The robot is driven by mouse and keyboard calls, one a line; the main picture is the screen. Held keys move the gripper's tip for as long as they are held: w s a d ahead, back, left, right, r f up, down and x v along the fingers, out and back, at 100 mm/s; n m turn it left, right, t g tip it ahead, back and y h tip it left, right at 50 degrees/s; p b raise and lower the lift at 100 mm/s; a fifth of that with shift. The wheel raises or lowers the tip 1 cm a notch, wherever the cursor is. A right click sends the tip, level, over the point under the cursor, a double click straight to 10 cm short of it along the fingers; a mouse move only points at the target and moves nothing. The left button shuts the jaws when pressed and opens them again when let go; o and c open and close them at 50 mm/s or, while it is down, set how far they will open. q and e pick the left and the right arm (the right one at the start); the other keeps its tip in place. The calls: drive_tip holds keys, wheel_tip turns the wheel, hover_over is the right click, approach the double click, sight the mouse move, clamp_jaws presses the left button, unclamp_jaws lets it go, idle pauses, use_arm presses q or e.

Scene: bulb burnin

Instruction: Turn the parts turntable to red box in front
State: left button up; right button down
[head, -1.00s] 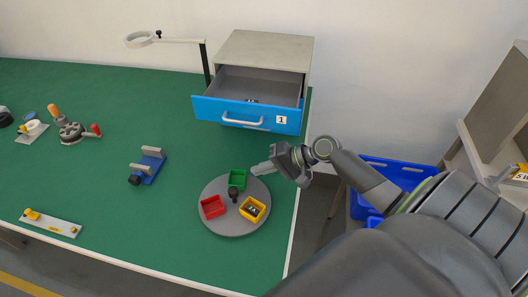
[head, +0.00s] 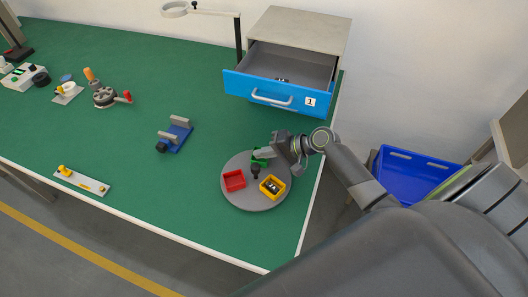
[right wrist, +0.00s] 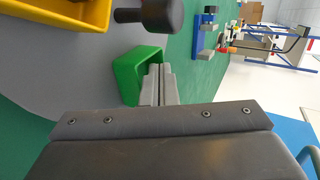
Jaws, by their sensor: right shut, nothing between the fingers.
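The round grey parts turntable (head: 250,203) is near the table's right edge. It carries a red box (head: 233,180) at left, a yellow box (head: 272,187) with small parts at front right, and a green box (head: 261,154) at the back. A dark knob (head: 256,171) stands at its middle. My right gripper (head: 271,153) is shut and empty at the green box, partly hiding it. In the right wrist view the closed fingertips (right wrist: 160,84) overlap the green box's (right wrist: 128,76) wall; I cannot tell whether they touch. My left gripper is not in view.
An open blue drawer (head: 270,93) marked 1 stands behind the turntable. A blue vise-like fixture (head: 176,136) lies to its left. A blue bin (head: 410,176) is right of the table. Green table (head: 135,145) left of the turntable is mostly clear.

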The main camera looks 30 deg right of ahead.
sight(248, 162)
drive_tip(key=shift+w+a, duration=0.3)
idle(0.9)
drive_tip(key=shift+w+a, duration=0.2)
drive_tip(key=shift+a, duration=0.1)
drive_tip(key=shift+w+a+n+g+y+b, duration=0.3)
drive_tip(key=shift+n+g+y, duration=0.1)
drive_tip(key=shift+n+g, duration=0.25)
drive_tip(key=shift+w+a, duration=0.15)
drive_tip(key=shift+a, duration=0.45)
drive_tip(key=shift+w+a, duration=0.1)
drive_tip(key=shift+a, duration=0.1)
drive_tip(key=shift+a+n+g+y+b, duration=0.3)
drive_tip(key=shift+n+g+b, duration=0.25)
drive_tip(key=shift+n, duration=0.1)
drive_tip(key=shift+a, duration=0.1)
